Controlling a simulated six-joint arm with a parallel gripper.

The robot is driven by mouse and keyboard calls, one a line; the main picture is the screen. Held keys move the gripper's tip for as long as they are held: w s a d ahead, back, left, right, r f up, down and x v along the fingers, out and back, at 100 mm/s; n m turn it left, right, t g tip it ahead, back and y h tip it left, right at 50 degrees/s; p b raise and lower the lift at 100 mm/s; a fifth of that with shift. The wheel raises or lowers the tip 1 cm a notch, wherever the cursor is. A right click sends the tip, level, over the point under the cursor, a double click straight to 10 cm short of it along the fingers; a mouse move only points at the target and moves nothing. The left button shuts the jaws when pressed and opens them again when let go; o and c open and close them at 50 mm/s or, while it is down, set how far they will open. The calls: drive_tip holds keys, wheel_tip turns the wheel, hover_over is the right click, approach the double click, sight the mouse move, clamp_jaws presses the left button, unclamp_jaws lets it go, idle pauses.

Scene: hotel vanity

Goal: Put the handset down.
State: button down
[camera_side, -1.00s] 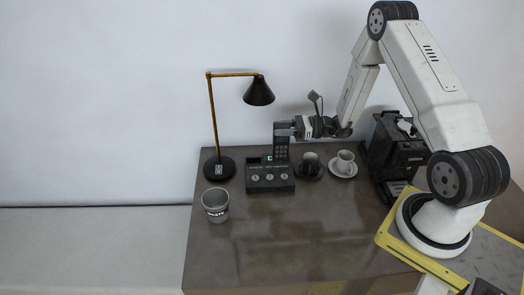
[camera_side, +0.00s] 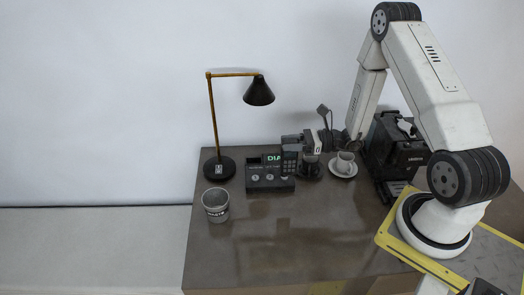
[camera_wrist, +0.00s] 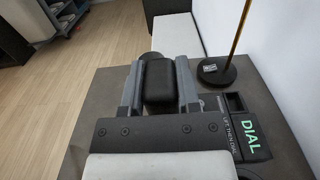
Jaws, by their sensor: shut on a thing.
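My gripper (camera_side: 291,144) is shut on the dark handset (camera_side: 289,162), which hangs upright with its keypad showing in the side view. The handset is at the right end of the phone base (camera_side: 262,187); I cannot tell whether they touch. The base's display shows green "DIAL" letters. In the wrist view the black handset (camera_wrist: 159,82) sits between the two grey fingers, and the base (camera_wrist: 250,152) with "DIAL" is to the right. The handset's lower end is hidden in that view.
A lamp (camera_side: 222,166) stands left of the phone and a waste cup (camera_side: 215,207) in front of it. The vanity's front (camera_side: 290,240) is clear.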

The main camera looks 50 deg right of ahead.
drive_tip(key=s+a, duration=0.4)
drive_tip(key=s, duration=0.3)
drive_tip(key=s+a+r, duration=0.1)
drive_tip(key=s+a, duration=0.3)
drive_tip(key=s, duration=0.3)
drive_tip(key=shift+s+a, duration=0.25)
drive_tip(key=shift+a, duration=0.15)
drive_tip(key=w+f, duration=0.9)
drive_tip(key=w, duration=0.4)
drive_tip(key=shift+w+a, duration=0.2)
drive_tip(key=shift+w, duration=0.05)
drive_tip(key=shift+f, duration=0.1)
